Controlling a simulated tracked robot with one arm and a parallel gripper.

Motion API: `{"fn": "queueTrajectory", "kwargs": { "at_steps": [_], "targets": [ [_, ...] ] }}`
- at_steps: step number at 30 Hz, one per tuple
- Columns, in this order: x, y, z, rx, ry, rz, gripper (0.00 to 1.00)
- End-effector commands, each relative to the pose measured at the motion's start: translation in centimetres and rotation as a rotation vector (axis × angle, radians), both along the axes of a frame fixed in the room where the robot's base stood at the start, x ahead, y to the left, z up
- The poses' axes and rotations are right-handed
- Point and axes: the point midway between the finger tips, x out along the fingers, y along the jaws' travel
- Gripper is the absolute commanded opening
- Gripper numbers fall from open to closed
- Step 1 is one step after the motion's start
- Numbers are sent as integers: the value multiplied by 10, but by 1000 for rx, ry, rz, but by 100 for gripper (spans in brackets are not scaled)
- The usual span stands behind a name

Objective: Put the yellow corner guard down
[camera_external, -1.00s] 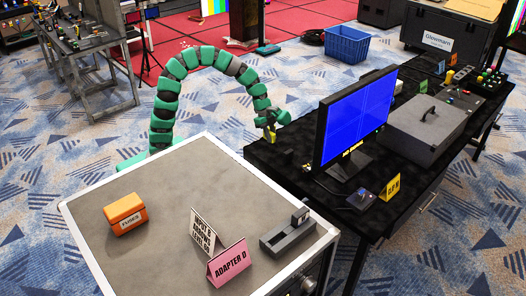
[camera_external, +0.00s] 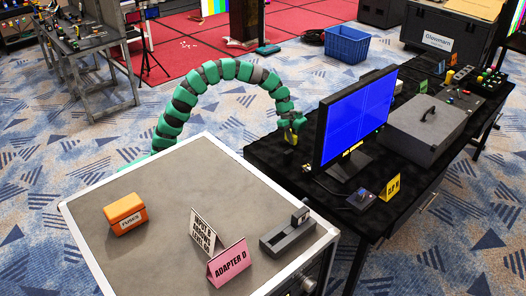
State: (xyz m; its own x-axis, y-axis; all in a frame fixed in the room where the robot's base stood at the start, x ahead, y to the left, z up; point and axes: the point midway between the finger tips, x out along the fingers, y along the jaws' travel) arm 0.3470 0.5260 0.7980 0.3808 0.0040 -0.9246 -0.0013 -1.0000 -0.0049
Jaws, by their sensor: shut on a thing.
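My gripper (camera_external: 291,134) hangs at the end of my green arm, over the left part of the black table (camera_external: 272,158), just left of the monitor. It is shut on the yellow corner guard (camera_external: 299,123), which shows only as a small yellow patch at the gripper. The gripper's fingers are small and dark against the black tabletop. I cannot tell whether the guard touches the table.
The blue-screened monitor (camera_external: 353,118) stands close to the right of my gripper. A small control box (camera_external: 361,198) and a yellow sign (camera_external: 390,186) are in front of it. The grey-topped case (camera_external: 165,195) in the foreground holds an orange fuse box (camera_external: 126,214) and signs.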

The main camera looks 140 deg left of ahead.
Motion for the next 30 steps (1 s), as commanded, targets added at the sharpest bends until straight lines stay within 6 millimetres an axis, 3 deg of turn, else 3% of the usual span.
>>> {"fn": "queueTrajectory", "kwargs": {
  "at_steps": [1, 4, 15, 16, 18, 30],
  "targets": [
    [-1, 0, -12, -3, 2, 2, 0],
    [-1, 0, -22, -3, 1, 1, 0],
    [0, 0, -24, -1, -1, 1, 0],
    [0, 0, -23, -2, 0, 1, 29],
    [0, 0, -23, -2, 0, 1, 42],
    [-2, 0, -14, 0, -2, 2, 42]
  ]
}}
